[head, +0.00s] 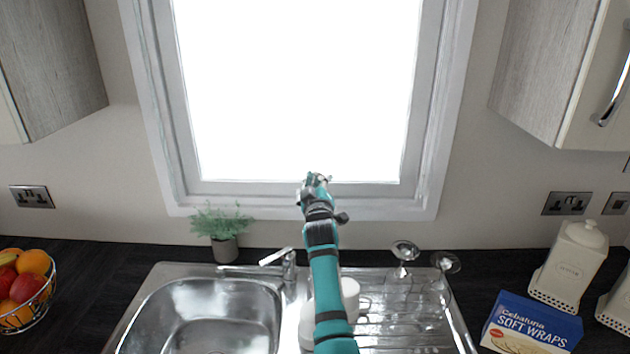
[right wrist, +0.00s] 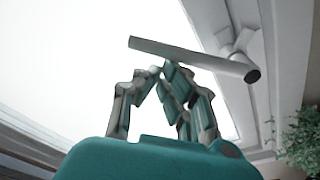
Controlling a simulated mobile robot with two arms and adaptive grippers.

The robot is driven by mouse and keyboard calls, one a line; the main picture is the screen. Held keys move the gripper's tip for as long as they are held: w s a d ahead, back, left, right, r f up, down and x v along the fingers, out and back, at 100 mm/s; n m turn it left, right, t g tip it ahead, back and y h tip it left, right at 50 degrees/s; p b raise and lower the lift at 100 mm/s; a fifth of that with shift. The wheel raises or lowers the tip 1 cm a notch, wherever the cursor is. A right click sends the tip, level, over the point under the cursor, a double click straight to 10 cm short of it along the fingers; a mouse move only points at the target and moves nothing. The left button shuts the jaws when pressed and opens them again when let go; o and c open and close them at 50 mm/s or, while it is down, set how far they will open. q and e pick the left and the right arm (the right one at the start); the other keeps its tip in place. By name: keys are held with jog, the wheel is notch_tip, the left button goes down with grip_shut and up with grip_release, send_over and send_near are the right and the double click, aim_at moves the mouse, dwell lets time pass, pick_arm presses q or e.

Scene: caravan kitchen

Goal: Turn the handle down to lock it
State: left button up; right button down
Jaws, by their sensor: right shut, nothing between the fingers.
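The window handle (right wrist: 190,58) shows in the right wrist view as a pale bar with a dark end, joined to the white window frame (right wrist: 262,85) by a short neck. In the head view the handle cannot be made out; my right gripper and wrist cover the lower middle of the window frame (head: 250,188). My right gripper (head: 316,180) is at the bottom edge of the window. In the right wrist view its fingers (right wrist: 160,72) are shut and empty, with the tips close to the bar. I cannot tell whether they touch it. My left gripper is not in view.
Below the window are the sink (head: 205,315), a tap (head: 280,258) and a potted plant (head: 222,240). Two glasses (head: 404,252) stand on the drainer right of my arm. A fruit basket (head: 35,300) is at left, a wraps box (head: 530,325) at right.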

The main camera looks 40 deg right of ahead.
jog(key=shift+s+d+f, duration=0.1)
jog(key=shift+s+f, duration=0.05)
jog(key=s+d+f+m+h+b, duration=0.1)
jog(key=s+d+f+m+b, duration=0.1)
jog(key=f+m+b, duration=0.3)
jog(key=shift+s+d+m+g+h+b, duration=0.3)
jog(key=shift+d+m+b, duration=0.35)
jog(key=shift+m, duration=0.85)
jog(key=shift+w, duration=0.1)
